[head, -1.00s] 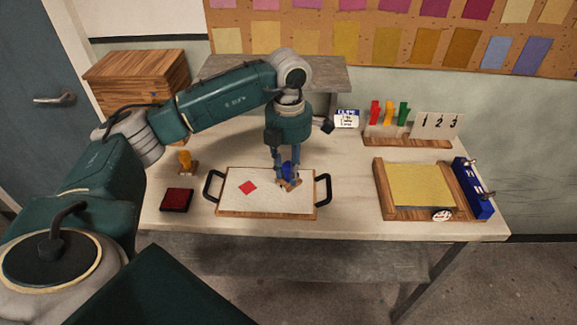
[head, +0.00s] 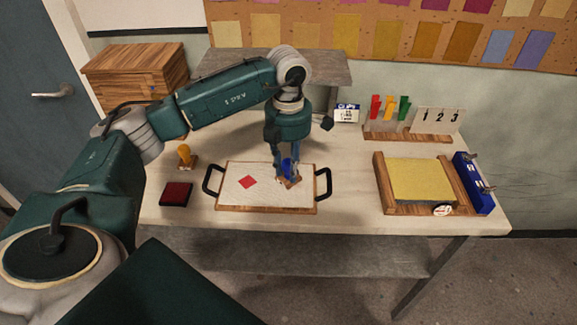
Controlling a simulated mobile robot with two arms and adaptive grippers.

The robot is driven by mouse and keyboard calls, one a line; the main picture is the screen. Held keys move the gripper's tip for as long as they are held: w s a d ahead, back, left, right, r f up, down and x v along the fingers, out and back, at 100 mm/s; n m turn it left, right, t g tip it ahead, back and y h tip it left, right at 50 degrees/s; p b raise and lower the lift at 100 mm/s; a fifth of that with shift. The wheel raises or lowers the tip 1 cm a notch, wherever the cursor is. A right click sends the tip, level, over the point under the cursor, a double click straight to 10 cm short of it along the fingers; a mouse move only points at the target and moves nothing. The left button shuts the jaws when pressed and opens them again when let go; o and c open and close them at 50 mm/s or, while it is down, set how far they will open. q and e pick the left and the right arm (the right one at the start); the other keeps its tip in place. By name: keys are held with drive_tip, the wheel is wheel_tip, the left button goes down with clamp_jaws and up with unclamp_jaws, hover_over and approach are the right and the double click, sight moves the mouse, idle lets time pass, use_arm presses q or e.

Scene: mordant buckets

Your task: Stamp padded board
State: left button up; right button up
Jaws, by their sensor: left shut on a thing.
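The padded board (head: 235,200) lies on the table, white with a wooden edge and a black handle at each side. A red diamond mark (head: 247,182) shows on its left half. My left gripper (head: 288,178) is over the board's right half, shut on a blue-handled stamp (head: 291,167) with a wooden block. The stamp is at or just above the board; I cannot tell if it touches. A yellow-handled stamp (head: 184,153) stands at the left on the table. A dark red ink pad (head: 176,194) lies in front of it. My right gripper is not in view.
A wooden frame with a yellow panel (head: 421,180) lies at the right, beside a blue rack (head: 474,182). A number stand (head: 436,120) and coloured tags (head: 389,106) are behind. A wooden box (head: 135,72) stands back left. The table between board and frame is clear.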

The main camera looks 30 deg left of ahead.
use_arm(q)
drive_tip(key=shift+f+b, duration=0.3)
drive_tip(key=shift+f, duration=0.1)
drive_tip(key=shift+s+f, duration=0.1)
idle(1.2)
drive_tip(key=shift+r+p, duration=2.2)
drive_tip(key=shift+r, duration=1.35)
